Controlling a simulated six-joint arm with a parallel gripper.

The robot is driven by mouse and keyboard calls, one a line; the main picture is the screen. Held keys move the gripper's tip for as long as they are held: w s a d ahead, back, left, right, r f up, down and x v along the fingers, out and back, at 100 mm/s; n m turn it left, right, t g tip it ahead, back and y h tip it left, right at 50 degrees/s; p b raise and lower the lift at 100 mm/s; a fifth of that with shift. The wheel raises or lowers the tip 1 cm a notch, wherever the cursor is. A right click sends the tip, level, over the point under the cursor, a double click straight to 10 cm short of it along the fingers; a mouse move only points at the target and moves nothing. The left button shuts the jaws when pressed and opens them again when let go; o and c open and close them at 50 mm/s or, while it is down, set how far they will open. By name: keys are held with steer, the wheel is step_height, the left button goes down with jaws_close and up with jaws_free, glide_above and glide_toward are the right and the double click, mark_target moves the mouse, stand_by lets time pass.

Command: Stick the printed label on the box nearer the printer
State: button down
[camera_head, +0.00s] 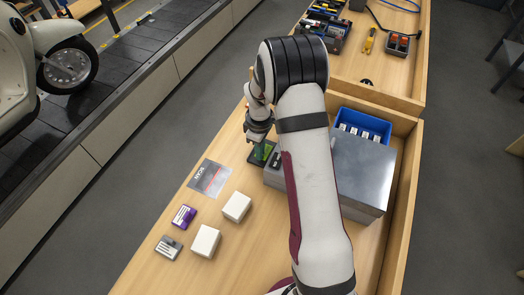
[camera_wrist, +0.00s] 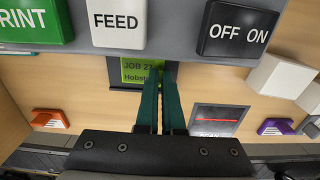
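The grey printer (camera_head: 355,175) is partly hidden behind my arm. The wrist view shows its panel with a green PRINT button (camera_wrist: 35,20), a white FEED button (camera_wrist: 117,22), a black OFF/ON switch (camera_wrist: 238,32) and a lit green display (camera_wrist: 142,70). Two white boxes stand on the bench: one nearer the printer (camera_head: 237,207), one further off (camera_head: 205,241). I cannot make out a printed label.
Purple (camera_head: 183,216) and grey (camera_head: 168,248) items lie near the bench edge. An orange item (camera_wrist: 50,118) shows in the wrist view. A blue bin (camera_head: 362,125) stands behind the printer.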

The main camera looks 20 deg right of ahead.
step_height(320, 180, up, 10)
steer(key=a, duration=0.1)
steer(key=m, duration=0.1)
glide_above(232, 212)
steer(key=shift+a+f, duration=0.1)
steer(key=shift+f, duration=3.35)
steer(key=shift+f, duration=0.4)
steer(key=c, duration=0.6)
jaws_free()
steer(key=shift+o, duration=0.2)
steer(key=shift+r, duration=0.1)
